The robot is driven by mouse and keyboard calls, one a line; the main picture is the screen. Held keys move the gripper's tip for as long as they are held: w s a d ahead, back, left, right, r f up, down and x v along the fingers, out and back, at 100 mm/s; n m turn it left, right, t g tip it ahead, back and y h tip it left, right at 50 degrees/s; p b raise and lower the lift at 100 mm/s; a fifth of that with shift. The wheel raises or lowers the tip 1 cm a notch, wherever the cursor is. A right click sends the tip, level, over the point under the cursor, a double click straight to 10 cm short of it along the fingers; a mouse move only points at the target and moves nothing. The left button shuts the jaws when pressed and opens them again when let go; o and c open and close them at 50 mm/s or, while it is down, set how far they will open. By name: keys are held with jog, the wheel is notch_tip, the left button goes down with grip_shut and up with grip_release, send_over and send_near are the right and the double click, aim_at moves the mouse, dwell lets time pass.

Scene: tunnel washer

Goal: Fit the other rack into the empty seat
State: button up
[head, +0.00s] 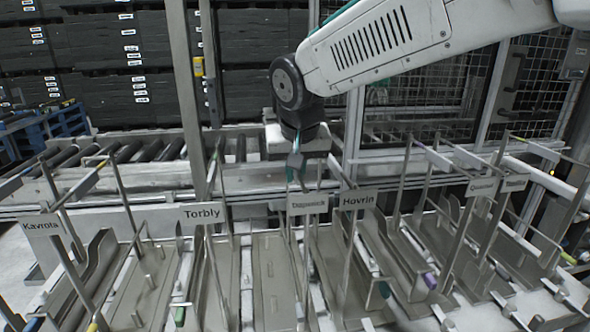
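My gripper (297,176) points down in the middle of the view, above and behind a small sign that I cannot read clearly (307,204). Its fingers are small and overlap thin rods, so whether they are apart or hold something cannot be told. Racks or trays stand side by side along the front. A curved metal channel (95,268) is at the left, and angled trays, one with a purple end (430,280), are at the right. A flat plate with short upright pins (147,280) lies between the Kavrola sign (42,225) and the Torbly sign (205,213). Which rack is loose is unclear.
Thin upright posts and rods rise between the bays. The Hovrin sign (358,199) stands right of centre. A roller conveyor (130,152) runs behind. A mesh fence (430,95) and dark stacked crates (130,60) close the back. Free room between posts is narrow.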

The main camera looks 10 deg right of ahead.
jog(key=o, duration=0.4)
jog(key=shift+r, duration=0.1)
jog(key=shift+o, duration=0.2)
